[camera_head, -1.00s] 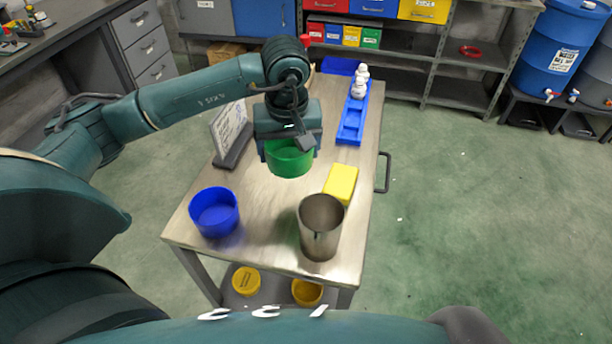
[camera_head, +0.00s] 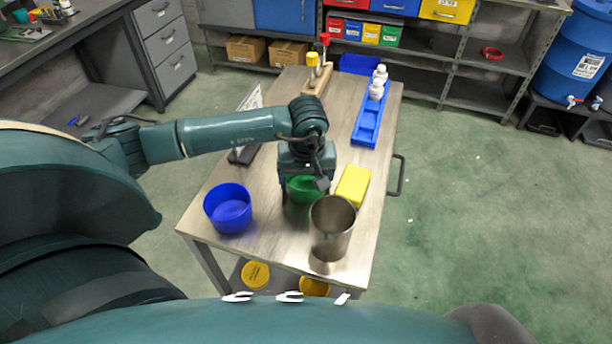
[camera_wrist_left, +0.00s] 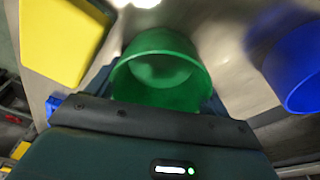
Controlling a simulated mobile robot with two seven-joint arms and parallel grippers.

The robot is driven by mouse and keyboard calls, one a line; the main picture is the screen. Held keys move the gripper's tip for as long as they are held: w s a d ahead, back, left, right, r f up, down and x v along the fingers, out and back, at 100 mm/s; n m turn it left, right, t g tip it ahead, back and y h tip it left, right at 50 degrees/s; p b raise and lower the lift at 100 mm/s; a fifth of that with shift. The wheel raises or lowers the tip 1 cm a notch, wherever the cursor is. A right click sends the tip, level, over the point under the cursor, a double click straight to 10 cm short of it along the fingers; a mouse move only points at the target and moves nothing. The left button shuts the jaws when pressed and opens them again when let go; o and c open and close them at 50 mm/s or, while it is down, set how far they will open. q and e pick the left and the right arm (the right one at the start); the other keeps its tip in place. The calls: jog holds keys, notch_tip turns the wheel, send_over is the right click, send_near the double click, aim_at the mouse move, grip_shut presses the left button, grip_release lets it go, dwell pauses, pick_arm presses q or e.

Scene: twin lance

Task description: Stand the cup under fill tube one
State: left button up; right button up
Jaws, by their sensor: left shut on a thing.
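A green cup (camera_head: 305,188) is held upright or nearly so by my left gripper (camera_head: 306,176), which is shut on it over the steel table (camera_head: 265,240). In the left wrist view the green cup (camera_wrist_left: 160,70) sits between the fingers, and its open round mouth and inside show. I cannot tell whether its base touches the table. Part of the cup is hidden behind the gripper and behind a tall steel container (camera_head: 331,228) in front. No fill tube can be made out. My right gripper is not in view.
A blue cup (camera_head: 228,208) stands left of the green one. A yellow block (camera_head: 353,187) lies to its right. A blue rack (camera_head: 367,125) with white bottles and a wooden rack (camera_head: 317,80) with red and yellow tops stand farther back. A sign (camera_head: 249,100) stands behind my arm.

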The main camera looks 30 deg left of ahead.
pick_arm(q)
jog(key=shift+f, duration=0.15)
jog(key=o, duration=0.9)
jog(key=shift+o, duration=0.2)
